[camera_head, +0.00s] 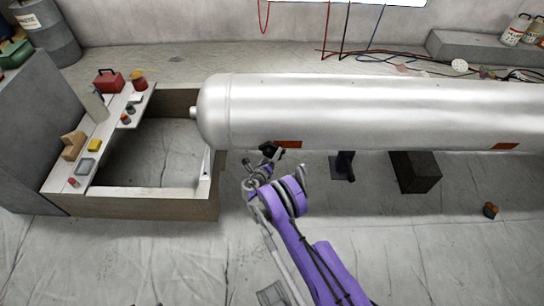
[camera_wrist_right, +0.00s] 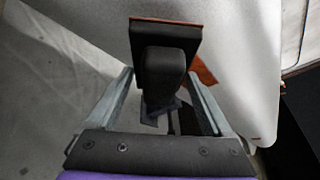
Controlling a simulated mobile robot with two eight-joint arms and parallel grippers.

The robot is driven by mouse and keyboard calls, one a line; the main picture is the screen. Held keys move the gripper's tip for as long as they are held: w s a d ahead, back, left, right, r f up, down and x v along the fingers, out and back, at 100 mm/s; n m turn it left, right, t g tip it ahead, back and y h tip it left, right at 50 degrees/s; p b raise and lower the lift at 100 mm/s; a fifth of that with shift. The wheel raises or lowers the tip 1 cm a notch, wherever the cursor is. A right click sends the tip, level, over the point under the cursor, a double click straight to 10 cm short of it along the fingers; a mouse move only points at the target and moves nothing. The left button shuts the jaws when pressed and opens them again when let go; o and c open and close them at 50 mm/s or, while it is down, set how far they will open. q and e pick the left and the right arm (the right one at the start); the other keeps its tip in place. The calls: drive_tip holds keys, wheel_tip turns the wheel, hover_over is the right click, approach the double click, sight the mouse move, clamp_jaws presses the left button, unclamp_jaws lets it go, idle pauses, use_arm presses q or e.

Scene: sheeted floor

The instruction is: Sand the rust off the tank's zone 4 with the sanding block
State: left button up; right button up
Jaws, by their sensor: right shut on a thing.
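The tank (camera_head: 380,105) is a long silver cylinder lying across the head view. An orange-brown rust patch (camera_head: 288,144) shows low on its near side, and another patch (camera_head: 505,146) sits further right. I cannot read any zone numbers. My right gripper (camera_head: 264,166) is just below the left patch, shut on the black handle of the sanding block (camera_head: 270,150). In the right wrist view the block (camera_wrist_right: 165,58) is between the fingers, its orange-edged pad toward the tank (camera_wrist_right: 235,40). Part of the rust (camera_wrist_right: 203,72) shows beside it. I cannot tell whether the pad touches. My left gripper is out of view.
A wooden-walled frame (camera_head: 150,204) with a shelf of small items stands at the left. A dark block (camera_head: 415,172) and a black support (camera_head: 343,166) are under the tank. A small orange-and-dark object (camera_head: 490,210) lies on the sheeted floor at the right.

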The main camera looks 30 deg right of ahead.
sight(306, 146)
drive_tip(key=shift+w+d+r+b, duration=0.1)
drive_tip(key=shift+w+d+b, duration=0.3)
drive_tip(key=shift+w, duration=0.25)
drive_tip(key=shift+s+d+b, duration=0.25)
drive_tip(key=shift+s+d, duration=0.25)
drive_tip(key=shift+d, duration=0.25)
drive_tip(key=shift+s+d+b, duration=0.25)
drive_tip(key=shift+s+d, duration=0.25)
drive_tip(key=shift+d, duration=0.2)
drive_tip(key=shift+s+d+b, duration=0.3)
drive_tip(key=shift+s+d, duration=0.05)
drive_tip(key=shift+d, duration=0.35)
drive_tip(key=shift+s+d+b, duration=0.25)
drive_tip(key=shift+s+d, duration=0.1)
drive_tip(key=shift+d, duration=0.35)
drive_tip(key=shift+s+d+b, duration=0.25)
drive_tip(key=shift+s+d, duration=0.3)
drive_tip(key=shift+d, duration=0.25)
drive_tip(key=shift+s+d+b, duration=0.25)
drive_tip(key=shift+s+d, duration=0.25)
drive_tip(key=shift+d, duration=0.3)
drive_tip(key=shift+s+d+b, duration=0.25)
drive_tip(key=shift+s+d, duration=0.15)
drive_tip(key=shift+d, duration=0.35)
drive_tip(key=shift+s+d+b, duration=0.2)
drive_tip(key=shift+s+d, duration=0.2)
drive_tip(key=shift+d, duration=0.35)
drive_tip(key=shift+s+b, duration=0.1)
drive_tip(key=shift+b, duration=0.2)
